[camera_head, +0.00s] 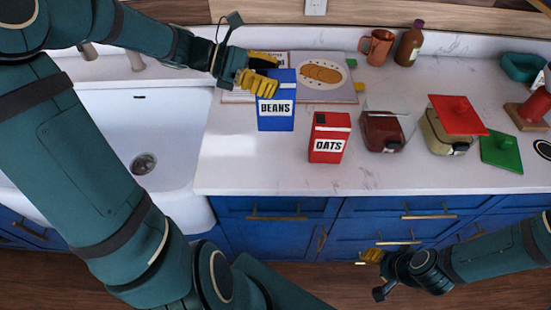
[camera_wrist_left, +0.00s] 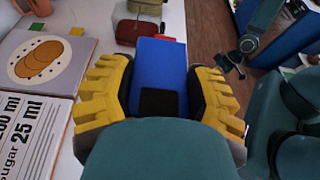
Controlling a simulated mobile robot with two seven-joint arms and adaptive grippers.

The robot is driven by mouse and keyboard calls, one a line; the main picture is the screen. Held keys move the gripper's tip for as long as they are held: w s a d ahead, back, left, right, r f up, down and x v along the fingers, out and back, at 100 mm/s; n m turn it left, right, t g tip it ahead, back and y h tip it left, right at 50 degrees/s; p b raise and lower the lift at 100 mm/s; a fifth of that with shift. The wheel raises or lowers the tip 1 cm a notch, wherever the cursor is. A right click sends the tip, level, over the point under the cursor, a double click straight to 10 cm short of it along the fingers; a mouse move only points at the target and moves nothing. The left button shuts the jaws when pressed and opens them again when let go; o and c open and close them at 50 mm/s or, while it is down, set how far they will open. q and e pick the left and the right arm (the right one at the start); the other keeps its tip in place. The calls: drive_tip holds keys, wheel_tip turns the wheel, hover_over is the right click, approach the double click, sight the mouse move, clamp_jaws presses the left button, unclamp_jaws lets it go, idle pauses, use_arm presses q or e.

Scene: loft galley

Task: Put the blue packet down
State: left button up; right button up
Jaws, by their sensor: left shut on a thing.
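The blue packet (camera_head: 276,112), labelled BEANS, stands upright at the counter's left part, beside the sink. My left gripper (camera_head: 262,76) is shut on its upper part. In the left wrist view the blue packet (camera_wrist_left: 160,75) sits between both yellow finger pads, with a dark square on its near end. Whether its base touches the counter (camera_head: 245,165) is hard to tell. My right gripper (camera_head: 370,257) is low in front of the blue cabinets, away from the packet, and its finger gap cannot be made out.
A red OATS packet (camera_head: 328,138) stands just right and nearer the front edge. An open cookbook (camera_head: 340,92) lies behind. A dark-filled jar (camera_head: 383,132), a red-lidded jar (camera_head: 445,130) and a green lid (camera_head: 502,150) are further right. The sink (camera_head: 130,120) is left.

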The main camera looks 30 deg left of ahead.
sight(270, 113)
use_arm(q)
wheel_tip(270, 113, down, 6)
drive_tip(key=shift+f+b, duration=0.25)
drive_tip(key=shift+b, duration=0.7)
drive_tip(key=shift+f+b, duration=0.5)
drive_tip(key=shift+f, duration=1.5)
drive_tip(key=shift+s+d+f, duration=0.1)
drive_tip(key=o, duration=1.3)
drive_tip(key=shift+a+r, duration=0.25)
drive_tip(key=p+v, duration=0.2)
drive_tip(key=v, duration=0.9)
drive_tip(key=shift+s+a+r, duration=0.1)
drive_tip(key=shift+s+a, duration=0.1)
drive_tip(key=shift+a, duration=0.05)
